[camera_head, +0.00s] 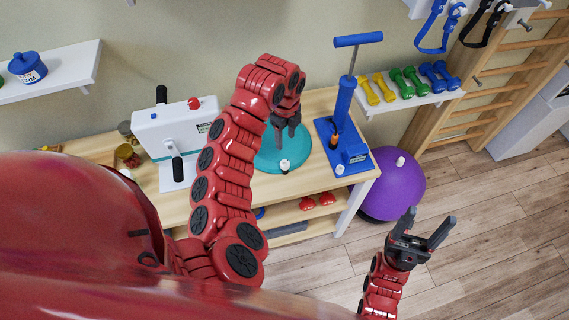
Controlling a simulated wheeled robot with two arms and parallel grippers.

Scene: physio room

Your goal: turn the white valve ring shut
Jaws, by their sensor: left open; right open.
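A round teal cushion (265,160) lies on the wooden table. A small white valve piece with a dark base (285,166) stands up near its front edge; at this size I cannot make out a ring or how far it is turned. My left gripper (286,123) is open, pointing down above the back of the cushion. It is behind the valve piece in the picture and apart from it. My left arm hides the cushion's left part. My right gripper (429,218) is open and empty over the floor, right of the table.
A blue hand pump (343,105) stands right of the cushion. A white device with black handles (165,135) stands left. A purple ball (392,190) with a white plug is beside the table. A wall shelf (410,100) holds dumbbells. Floor at right is clear.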

